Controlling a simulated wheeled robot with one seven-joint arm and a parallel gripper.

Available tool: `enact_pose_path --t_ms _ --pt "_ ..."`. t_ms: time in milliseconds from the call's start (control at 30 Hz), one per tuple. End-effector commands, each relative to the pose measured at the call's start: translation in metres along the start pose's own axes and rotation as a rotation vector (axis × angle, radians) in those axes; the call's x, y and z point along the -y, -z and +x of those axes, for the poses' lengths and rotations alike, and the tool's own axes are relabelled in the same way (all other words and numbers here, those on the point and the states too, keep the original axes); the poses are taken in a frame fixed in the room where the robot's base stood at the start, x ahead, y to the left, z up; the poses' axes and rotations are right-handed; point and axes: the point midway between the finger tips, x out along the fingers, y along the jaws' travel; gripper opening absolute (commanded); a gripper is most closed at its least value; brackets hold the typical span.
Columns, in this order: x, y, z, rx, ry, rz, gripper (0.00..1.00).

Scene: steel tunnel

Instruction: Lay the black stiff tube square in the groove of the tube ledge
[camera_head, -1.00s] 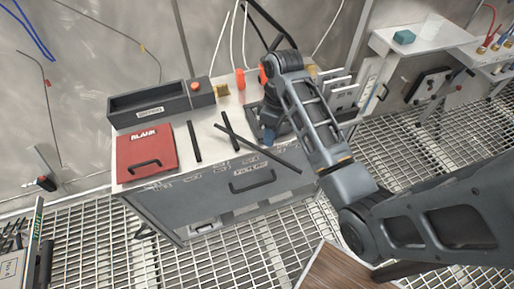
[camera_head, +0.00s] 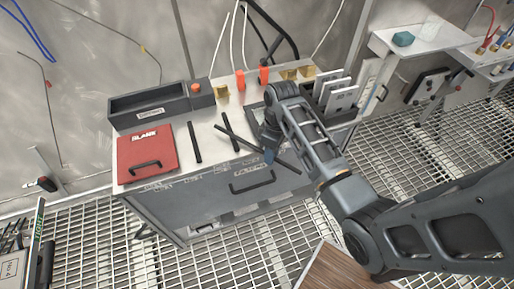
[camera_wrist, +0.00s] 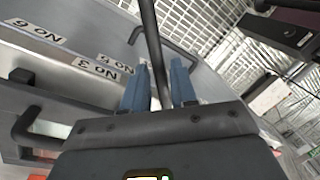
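A long black tube (camera_head: 286,165) lies slanted across the top of the grey cabinet, its right end near the front edge. Two shorter black bars, one upright in the picture (camera_head: 194,142) and one crossing the long tube (camera_head: 229,130), lie to its left. My gripper (camera_head: 269,156) is over the long tube. In the wrist view, a black tube (camera_wrist: 150,35) runs between the two blue fingers of my gripper (camera_wrist: 160,82), with a narrow gap on each side. I cannot make out the tube ledge or its groove with certainty; my arm hides part of the cabinet top.
A red case (camera_head: 147,150) and a dark open tray (camera_head: 150,105) stand on the left of the cabinet top. Orange and brass-coloured pieces line the back. A rack of pale plates (camera_head: 335,95) is right of my arm. A drawer handle (camera_head: 252,183) sticks out in front.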

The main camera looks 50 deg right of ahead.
Motion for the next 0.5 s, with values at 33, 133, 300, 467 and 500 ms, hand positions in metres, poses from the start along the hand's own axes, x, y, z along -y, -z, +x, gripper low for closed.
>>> enact_pose_path --t_ms 33,133,300,467,500 --pt "0.0000 0.0001 -0.0001 0.000 0.000 0.000 0.27" --pt "0.0001 0.0002 -0.0002 0.000 0.000 0.000 0.17" --pt "0.0001 0.0002 -0.0004 0.000 0.000 0.000 0.01" --pt "0.0001 0.0003 -0.0005 0.000 0.000 0.000 0.00" --pt "0.0000 0.0003 -0.0006 -0.001 0.000 0.000 0.00"
